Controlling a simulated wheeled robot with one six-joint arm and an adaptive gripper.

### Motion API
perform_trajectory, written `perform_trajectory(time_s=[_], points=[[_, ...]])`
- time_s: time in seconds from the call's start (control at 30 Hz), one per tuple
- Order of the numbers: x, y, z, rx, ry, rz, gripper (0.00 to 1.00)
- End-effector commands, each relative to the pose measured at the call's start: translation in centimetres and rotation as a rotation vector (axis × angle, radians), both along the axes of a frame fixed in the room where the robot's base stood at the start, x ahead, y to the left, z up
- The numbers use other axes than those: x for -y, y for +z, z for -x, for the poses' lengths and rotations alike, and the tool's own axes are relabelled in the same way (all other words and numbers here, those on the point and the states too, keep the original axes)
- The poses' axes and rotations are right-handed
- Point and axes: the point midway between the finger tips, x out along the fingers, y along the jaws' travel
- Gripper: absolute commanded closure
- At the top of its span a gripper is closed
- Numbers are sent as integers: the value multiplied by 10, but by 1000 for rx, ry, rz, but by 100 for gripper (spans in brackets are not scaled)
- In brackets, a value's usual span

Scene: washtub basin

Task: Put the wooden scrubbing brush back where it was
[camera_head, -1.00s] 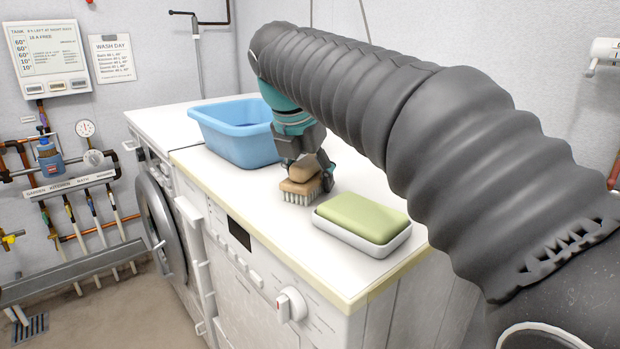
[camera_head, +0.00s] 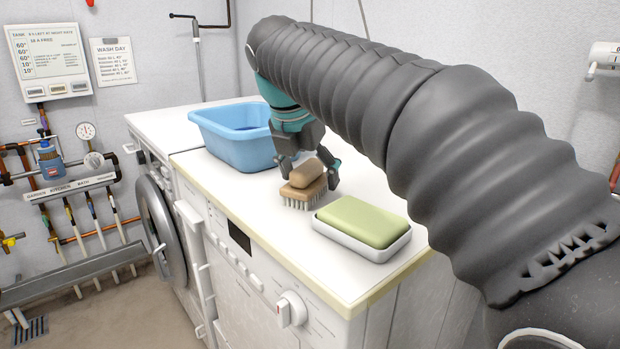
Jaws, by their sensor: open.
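The wooden scrubbing brush (camera_head: 303,190) stands bristles down on the white worktop, between the blue basin and the soap dish. Its rounded wooden grip faces up. My gripper (camera_head: 308,176) is open, with its fingers spread on either side of the brush. One finger shows at the left behind the brush and the other at its right. I cannot tell whether either finger touches the brush. The palm and wrist are above and behind it, partly hidden by my arm.
The blue basin (camera_head: 232,150) stands behind and left of the brush. A white dish (camera_head: 352,243) with a green soap block (camera_head: 361,219) is close at front right. The worktop (camera_head: 225,178) is bare left of the brush, up to its front edge.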

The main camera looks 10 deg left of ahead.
Motion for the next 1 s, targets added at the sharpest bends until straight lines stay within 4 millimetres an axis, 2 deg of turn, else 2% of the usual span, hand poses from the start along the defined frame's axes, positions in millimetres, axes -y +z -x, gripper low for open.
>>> perform_trajectory(time_s=[0.3, 0.5, 0.7, 1.0], points=[[-9, 60, 23, 2, 2, -2, 19], [-12, 86, 33, 1, 1, 0, 19], [-13, 97, 38, 1, 1, 1, 19], [-13, 98, 39, 0, 0, 0, 19]])
